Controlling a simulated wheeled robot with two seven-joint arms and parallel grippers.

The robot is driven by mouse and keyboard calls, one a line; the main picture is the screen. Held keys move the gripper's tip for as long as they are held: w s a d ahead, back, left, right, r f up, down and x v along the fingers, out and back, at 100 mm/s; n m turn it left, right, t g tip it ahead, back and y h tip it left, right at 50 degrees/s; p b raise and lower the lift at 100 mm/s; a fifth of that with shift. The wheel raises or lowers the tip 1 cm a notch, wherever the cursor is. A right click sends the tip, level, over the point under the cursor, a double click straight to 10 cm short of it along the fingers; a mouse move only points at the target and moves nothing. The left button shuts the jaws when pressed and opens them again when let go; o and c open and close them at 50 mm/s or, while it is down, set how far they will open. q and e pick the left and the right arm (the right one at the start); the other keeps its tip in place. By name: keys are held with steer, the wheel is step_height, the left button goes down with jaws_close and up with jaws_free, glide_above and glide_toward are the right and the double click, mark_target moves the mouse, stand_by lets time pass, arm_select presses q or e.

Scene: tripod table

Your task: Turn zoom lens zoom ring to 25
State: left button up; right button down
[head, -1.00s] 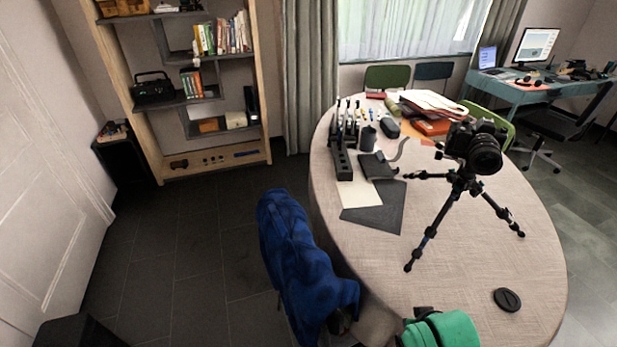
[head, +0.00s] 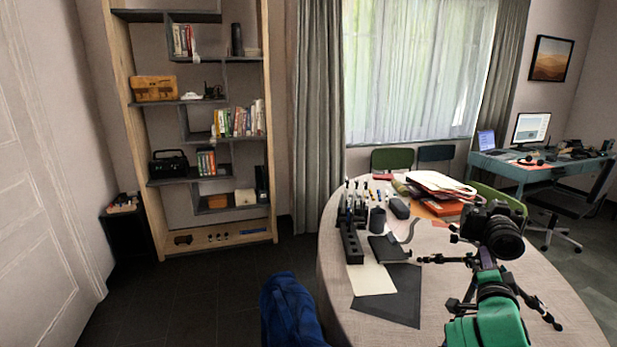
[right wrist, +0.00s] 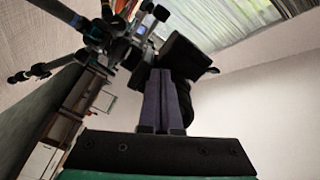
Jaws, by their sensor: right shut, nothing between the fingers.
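A black camera (head: 478,224) with a zoom lens (head: 505,238) stands on a black tripod (head: 462,306) on the round table (head: 352,322). The lens points toward the right and front. My right gripper (head: 486,256) is just below the camera, its fingers pointing up. In the right wrist view my right gripper (right wrist: 162,74) is shut and empty, its fingertips close to the dark camera (right wrist: 178,52). The lens (right wrist: 186,98) is partly hidden behind the fingers. I cannot tell if they touch it. The zoom ring's marks are too small to read. My left gripper is out of view.
A black rack (head: 349,240), a dark mat (head: 388,300), a dark cup (head: 377,218) and stacked papers (head: 440,184) lie left of and behind the camera. A blue cloth-like object (head: 288,308) stands at the table's left edge. The tripod legs spread close around my right arm.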

steer(key=shift+x, duration=1.05)
steer(key=shift+d+r+p, duration=0.2)
steer(key=shift+r+p, duration=0.1)
steer(key=shift+r, duration=0.1)
